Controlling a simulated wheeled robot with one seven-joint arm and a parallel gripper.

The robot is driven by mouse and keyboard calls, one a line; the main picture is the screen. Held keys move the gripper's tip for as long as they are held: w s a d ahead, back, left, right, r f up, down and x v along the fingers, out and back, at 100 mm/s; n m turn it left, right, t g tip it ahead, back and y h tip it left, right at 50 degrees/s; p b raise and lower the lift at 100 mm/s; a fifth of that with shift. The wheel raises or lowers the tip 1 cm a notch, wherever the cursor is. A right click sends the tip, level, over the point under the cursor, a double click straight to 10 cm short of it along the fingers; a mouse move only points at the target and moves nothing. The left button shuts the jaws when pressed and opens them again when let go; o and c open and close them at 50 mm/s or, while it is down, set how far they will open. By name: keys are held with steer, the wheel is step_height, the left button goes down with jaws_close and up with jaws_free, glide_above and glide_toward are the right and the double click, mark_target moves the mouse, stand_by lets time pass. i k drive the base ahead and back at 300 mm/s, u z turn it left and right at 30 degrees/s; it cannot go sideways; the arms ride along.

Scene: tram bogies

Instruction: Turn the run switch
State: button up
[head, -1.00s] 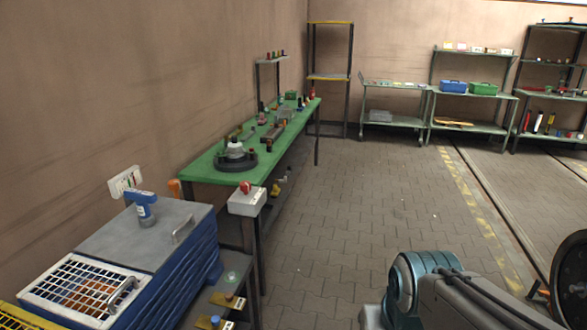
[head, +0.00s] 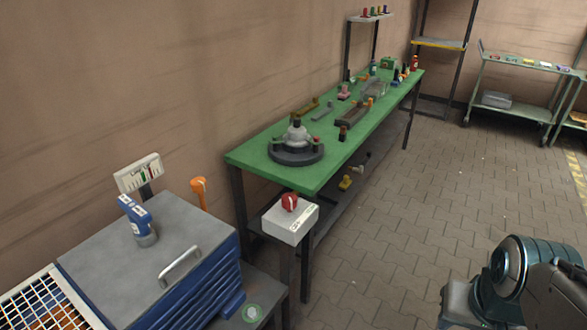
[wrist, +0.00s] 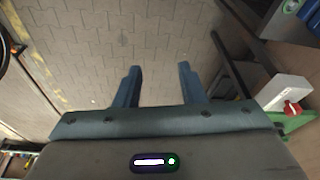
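The run switch (head: 290,202) is a red rotary knob on a light grey box (head: 290,222) that stands on a post in front of the green table. In the wrist view the red knob (wrist: 292,108) and its box (wrist: 283,93) show at the right edge. My gripper (wrist: 158,72) has its two blue fingers spread apart with only floor between them. It is empty and well away from the switch. The head view shows part of my arm at the lower right, but not the fingers.
A green workbench (head: 340,140) holds a round fixture (head: 297,152) and several small parts. Paved floor (head: 400,230) right of the bench is clear.

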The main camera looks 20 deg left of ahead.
mark_target(289, 201)
steer(key=u, duration=0.7)
steer(key=i, duration=0.85)
steer(key=u, duration=0.65)
